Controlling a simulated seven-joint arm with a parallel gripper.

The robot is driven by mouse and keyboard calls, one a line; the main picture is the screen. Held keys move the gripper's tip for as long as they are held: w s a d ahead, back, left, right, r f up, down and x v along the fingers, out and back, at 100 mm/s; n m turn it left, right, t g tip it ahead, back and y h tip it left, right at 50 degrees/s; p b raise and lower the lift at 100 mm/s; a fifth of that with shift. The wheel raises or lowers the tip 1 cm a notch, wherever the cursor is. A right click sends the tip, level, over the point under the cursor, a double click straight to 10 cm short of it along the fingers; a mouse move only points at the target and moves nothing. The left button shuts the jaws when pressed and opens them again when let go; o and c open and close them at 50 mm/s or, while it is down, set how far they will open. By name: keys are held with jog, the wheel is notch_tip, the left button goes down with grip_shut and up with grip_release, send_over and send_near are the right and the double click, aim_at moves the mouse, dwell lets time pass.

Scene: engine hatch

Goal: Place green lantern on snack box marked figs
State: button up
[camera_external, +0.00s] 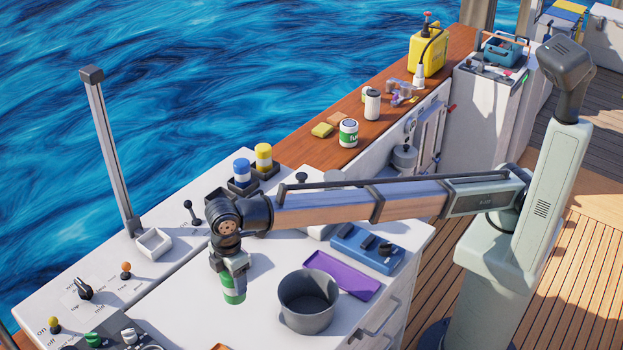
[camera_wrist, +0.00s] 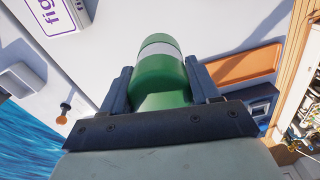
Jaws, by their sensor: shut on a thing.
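The green lantern (camera_external: 233,289), a green cylinder with a pale band, is between the fingers of my gripper (camera_external: 234,268). In the wrist view the lantern (camera_wrist: 160,75) sits between both dark fingers of my gripper (camera_wrist: 160,85), which is shut on it. In the external view it is at or just above the white counter, left of the grey pot; I cannot tell whether it touches. The snack box marked figs (camera_wrist: 62,14), white with a purple edge, is partly cut off at the top left of the wrist view. I cannot make it out in the external view.
A grey pot (camera_external: 308,303) stands close to the right of the lantern. Behind it are a purple tray (camera_external: 343,276) and a blue block (camera_external: 366,250). A white square bin (camera_external: 154,244) and control knobs line the left. An orange tray (camera_wrist: 242,66) shows in the wrist view.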

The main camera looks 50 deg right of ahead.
jog(key=shift+w+d+r, duration=0.1)
jog(key=shift+w+r, duration=0.15)
jog(key=shift+r, duration=0.2)
jog(key=w+d+r+m, duration=0.1)
jog(key=w+d+r, duration=0.4)
jog(key=w+d, duration=0.8)
jog(key=shift+w+a+f, duration=0.1)
jog(key=shift+a+f, duration=0.1)
jog(key=shift+f, duration=1.35)
jog(key=shift+w+a+f, duration=0.1)
jog(key=shift+a+f, duration=0.1)
jog(key=shift+f, duration=1.3)
jog(key=shift+w+a+f, duration=0.1)
jog(key=shift+a+f, duration=0.1)
jog(key=shift+f, duration=1.35)
jog(key=shift+f, duration=0.1)
jog(key=o, duration=1.2)
notch_tip(320, 180, up, 12)
jog(key=shift+r, duration=0.1)
